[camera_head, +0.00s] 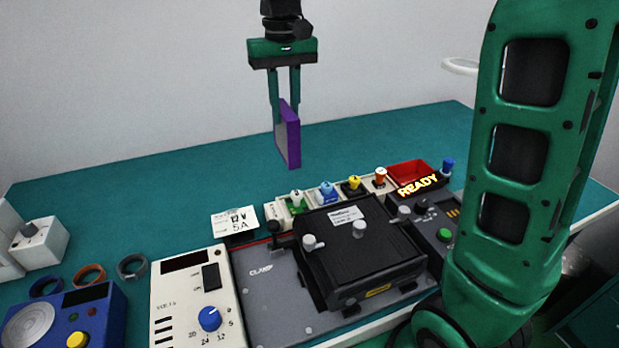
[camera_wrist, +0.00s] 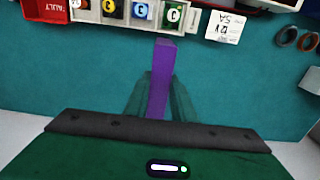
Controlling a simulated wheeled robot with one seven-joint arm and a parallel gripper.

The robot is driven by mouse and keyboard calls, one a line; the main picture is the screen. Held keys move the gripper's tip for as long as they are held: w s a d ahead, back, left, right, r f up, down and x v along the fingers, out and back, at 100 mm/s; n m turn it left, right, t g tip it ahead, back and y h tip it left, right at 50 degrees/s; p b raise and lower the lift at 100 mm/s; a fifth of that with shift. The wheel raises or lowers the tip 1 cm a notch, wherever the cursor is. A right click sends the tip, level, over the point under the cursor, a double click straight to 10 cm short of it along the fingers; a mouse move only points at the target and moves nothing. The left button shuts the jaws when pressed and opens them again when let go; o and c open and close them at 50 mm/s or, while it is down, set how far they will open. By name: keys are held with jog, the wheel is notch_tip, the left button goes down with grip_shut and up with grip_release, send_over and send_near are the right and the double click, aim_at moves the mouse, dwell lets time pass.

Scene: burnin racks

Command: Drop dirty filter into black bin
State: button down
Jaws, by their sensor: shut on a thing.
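My gripper (camera_head: 286,112) is shut on a thin filter (camera_head: 288,138) with a purple frame and a greyish face. It holds the filter upright, above the back part of the teal table. In the wrist view the purple edge of the filter (camera_wrist: 163,75) stands between the green fingers (camera_wrist: 158,98). No black bin shows clearly. A dark rounded thing (camera_head: 592,262) shows at the right beyond the table edge, partly hidden behind my arm; I cannot tell whether it is the bin.
A black fixture (camera_head: 352,240) on a grey clamp plate stands at the table front. Coloured slots and a red tray (camera_head: 408,171) line its back. A cream meter (camera_head: 195,300), a blue box (camera_head: 65,318) and several rings are at left. The table's back left is clear.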

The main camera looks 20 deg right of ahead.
jog(key=d+f, duration=1.1)
jog(key=shift+w+d, duration=0.15)
jog(key=shift+d, duration=0.15)
jog(key=c, duration=1.5)
grip_release()
